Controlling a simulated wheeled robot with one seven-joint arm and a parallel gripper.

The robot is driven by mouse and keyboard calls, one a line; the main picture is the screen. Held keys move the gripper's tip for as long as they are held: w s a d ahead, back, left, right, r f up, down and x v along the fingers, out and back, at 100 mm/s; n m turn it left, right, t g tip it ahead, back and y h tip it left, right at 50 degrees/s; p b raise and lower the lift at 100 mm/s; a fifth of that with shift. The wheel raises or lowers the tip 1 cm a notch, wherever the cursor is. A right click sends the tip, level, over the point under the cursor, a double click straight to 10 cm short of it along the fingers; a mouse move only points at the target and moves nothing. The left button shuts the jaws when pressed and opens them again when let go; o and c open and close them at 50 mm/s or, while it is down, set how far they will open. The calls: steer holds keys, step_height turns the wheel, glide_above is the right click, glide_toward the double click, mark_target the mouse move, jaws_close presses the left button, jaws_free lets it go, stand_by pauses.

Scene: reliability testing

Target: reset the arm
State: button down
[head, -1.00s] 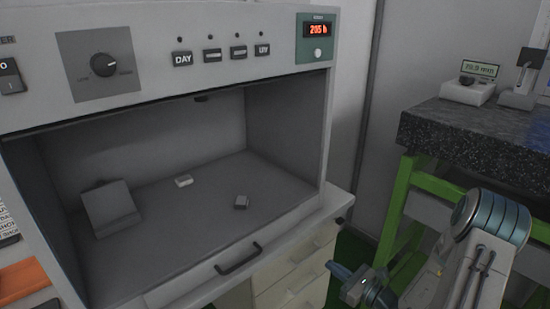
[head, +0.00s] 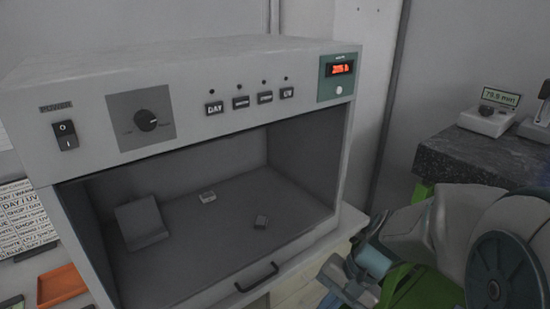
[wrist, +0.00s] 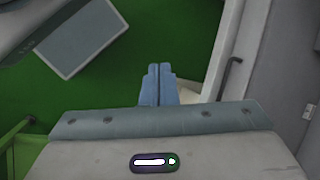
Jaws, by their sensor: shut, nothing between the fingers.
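My arm is folded at the lower right of the head view. My gripper (wrist: 159,84) shows in the wrist view, its two blue-grey fingers side by side and touching. It is shut and empty, above a green floor. In the head view the hand is partly hidden by my arm, in front of the cabinet's right side.
A light cabinet (head: 237,90) with an open front holds a tilted grey block (head: 141,222) and two small pieces (head: 207,197). Its handle (head: 257,278) sticks out at the front. A dark stone-topped table (head: 470,158) carries a gauge (head: 484,121) at right. An orange tray (head: 62,285) lies at left.

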steer(key=s+d+r+n+t+h+p, duration=0.1)
steer(key=d+r+n+t+h, duration=0.1)
steer(key=r, duration=0.3)
steer(key=s+d+r+n+t+h+p, duration=0.1)
steer(key=d+r+n+t+h+p, duration=0.1)
steer(key=r, duration=0.3)
steer(key=shift+s+d+r+n+h, duration=0.15)
steer(key=shift+s+d+n+h, duration=0.35)
steer(key=shift+n+h, duration=0.35)
steer(key=shift+w+a, duration=0.1)
